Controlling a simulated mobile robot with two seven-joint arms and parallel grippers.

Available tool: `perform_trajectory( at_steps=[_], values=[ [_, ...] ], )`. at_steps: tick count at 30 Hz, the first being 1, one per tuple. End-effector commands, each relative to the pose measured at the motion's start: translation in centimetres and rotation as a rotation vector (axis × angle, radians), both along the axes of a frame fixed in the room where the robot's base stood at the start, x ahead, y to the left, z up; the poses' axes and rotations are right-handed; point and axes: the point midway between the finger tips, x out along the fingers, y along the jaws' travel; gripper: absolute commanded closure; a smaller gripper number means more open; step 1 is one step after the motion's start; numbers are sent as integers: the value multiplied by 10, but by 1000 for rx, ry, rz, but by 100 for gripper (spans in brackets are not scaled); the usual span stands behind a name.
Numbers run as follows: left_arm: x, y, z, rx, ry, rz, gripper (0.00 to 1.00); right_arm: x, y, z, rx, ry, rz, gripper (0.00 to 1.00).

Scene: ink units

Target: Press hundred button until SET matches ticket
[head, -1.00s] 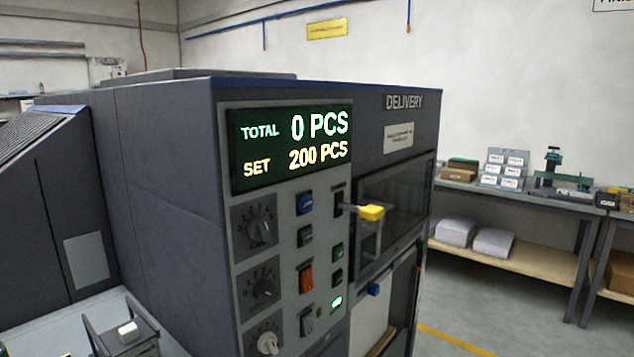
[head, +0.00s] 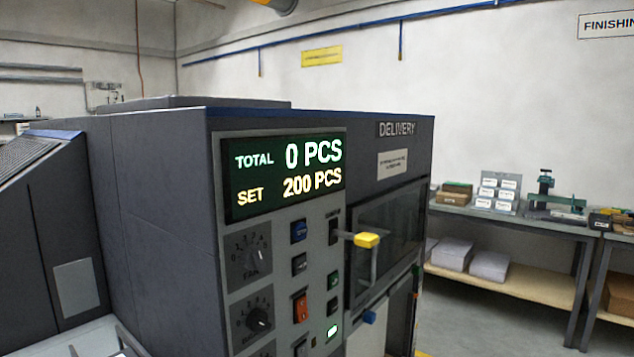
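The counter display (head: 285,177) on the press's delivery unit reads TOTAL 0 PCS and SET 200 PCS. Below it is the control panel (head: 282,265) with dark knobs on the left, a blue button (head: 298,231), a dark button (head: 299,264), an orange-red switch (head: 300,307), green buttons (head: 333,280) and a lit green light (head: 332,332). The button labels are too small to read, so I cannot tell which is the hundred button. No ticket can be made out. Neither of my grippers is in view.
A yellow-topped handle (head: 366,240) sticks out from the delivery door right of the panel. A workbench (head: 520,218) with boxes, a card rack and a green tool stands at the right wall. The floor (head: 490,318) between looks clear.

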Motion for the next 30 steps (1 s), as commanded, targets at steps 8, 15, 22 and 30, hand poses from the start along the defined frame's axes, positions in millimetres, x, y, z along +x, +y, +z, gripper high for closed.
perform_trajectory(
  at_steps=[8, 15, 22, 30],
  values=[
    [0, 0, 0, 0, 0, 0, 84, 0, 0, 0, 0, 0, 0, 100],
    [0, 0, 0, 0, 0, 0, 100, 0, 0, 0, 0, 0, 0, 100],
    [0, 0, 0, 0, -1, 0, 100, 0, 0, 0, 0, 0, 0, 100],
    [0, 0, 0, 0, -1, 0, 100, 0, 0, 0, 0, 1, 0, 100]
  ],
)
